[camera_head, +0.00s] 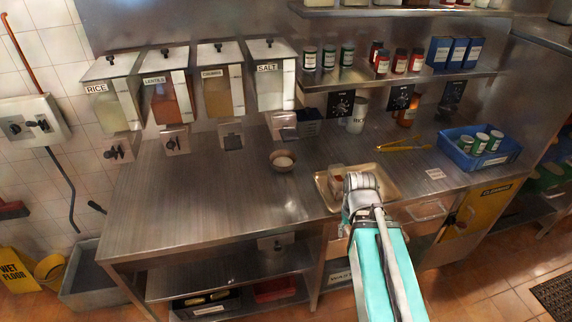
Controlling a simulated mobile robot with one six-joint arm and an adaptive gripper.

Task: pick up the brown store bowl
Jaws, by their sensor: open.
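The brown bowl (281,168) stands upright on the steel counter, below the salt dispenser. It is small and round, and something pale shows inside it. My gripper (358,181) is over the tan tray, to the right of the bowl and apart from it. It is open, and its fingers are largely hidden by my own wrist. No hold on the bowl shows.
The tan tray (389,183) lies under my wrist with a small item at its left. Yellow tongs (403,145) and a blue crate (462,158) of tins are further right. Dispensers (270,75) hang behind the bowl. The counter left of the bowl is clear.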

